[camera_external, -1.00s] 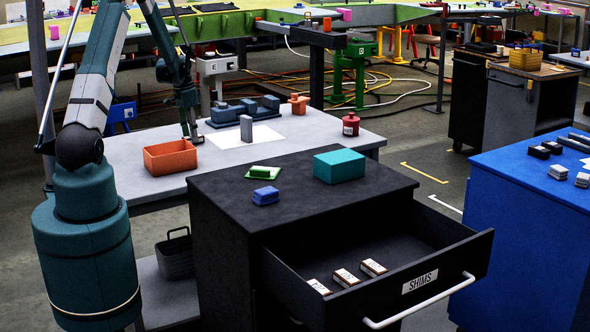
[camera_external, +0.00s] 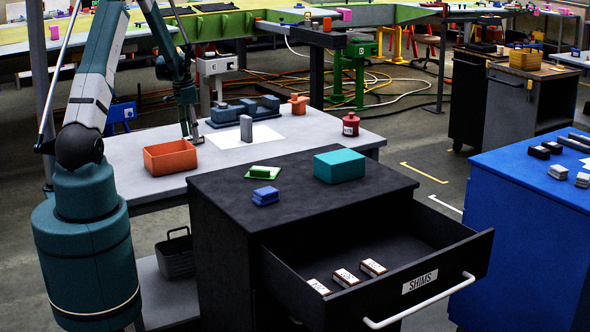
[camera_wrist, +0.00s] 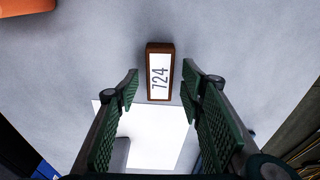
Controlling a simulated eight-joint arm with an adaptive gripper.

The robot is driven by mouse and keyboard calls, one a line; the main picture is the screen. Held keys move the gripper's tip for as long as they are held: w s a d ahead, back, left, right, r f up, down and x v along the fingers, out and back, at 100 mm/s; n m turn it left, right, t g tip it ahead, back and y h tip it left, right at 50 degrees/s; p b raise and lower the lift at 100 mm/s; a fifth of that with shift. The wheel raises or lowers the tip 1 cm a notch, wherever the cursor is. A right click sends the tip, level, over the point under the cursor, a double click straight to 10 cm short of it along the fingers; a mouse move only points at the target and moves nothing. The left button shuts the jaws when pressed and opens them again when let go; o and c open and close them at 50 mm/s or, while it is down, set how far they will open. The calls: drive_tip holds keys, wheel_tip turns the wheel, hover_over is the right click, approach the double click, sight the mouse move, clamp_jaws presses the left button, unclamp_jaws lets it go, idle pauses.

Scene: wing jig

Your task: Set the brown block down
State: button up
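A brown block (camera_wrist: 151,73) with a white top label reading 724 shows in the wrist view, between and slightly beyond my fingertips. It appears to rest on the grey table, just off the edge of a white sheet (camera_wrist: 158,130). My gripper (camera_wrist: 160,82) is open, with a visible gap between each green-padded finger and the block. In the external view my gripper (camera_external: 191,137) is low over the table (camera_external: 215,165), behind the orange bin. I cannot make out the brown block there.
The orange bin (camera_external: 170,157) stands close in front of my gripper. A grey upright block (camera_external: 246,128) stands on the white sheet, with a blue-grey fixture (camera_external: 245,109) behind it. A black cabinet (camera_external: 225,205) with an open drawer stands nearer the camera.

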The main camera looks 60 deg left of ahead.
sight(190, 138)
wheel_tip(190, 138, up, 11)
drive_tip(key=s, duration=0.1)
drive_tip(key=shift+s+p, duration=0.15)
drive_tip(key=shift+p, duration=0.3)
drive_tip(key=shift+f, duration=0.1)
idle(0.4)
idle(0.4)
drive_tip(key=w+d+r+t, duration=0.1)
drive_tip(key=d+r, duration=0.5)
drive_tip(key=d, duration=0.6)
drive_tip(key=d+r+y, duration=0.1)
drive_tip(key=d+r, duration=0.6)
drive_tip(key=d, duration=0.4)
drive_tip(key=w+d+r+t, duration=0.1)
drive_tip(key=d+r, duration=0.5)
drive_tip(key=d, duration=0.6)
drive_tip(key=s+d+t, duration=0.1)
drive_tip(key=s+d, duration=0.5)
drive_tip(key=d, duration=0.3)
drive_tip(key=s+d+t, duration=0.1)
drive_tip(key=s+d, duration=0.6)
drive_tip(key=d, duration=0.3)
drive_tip(key=s+d+t+h, duration=0.1)
drive_tip(key=s+d, duration=0.5)
drive_tip(key=d, duration=0.4)
drive_tip(key=shift+s+r+t, duration=0.25)
drive_tip(key=shift+r+t, duration=0.15)
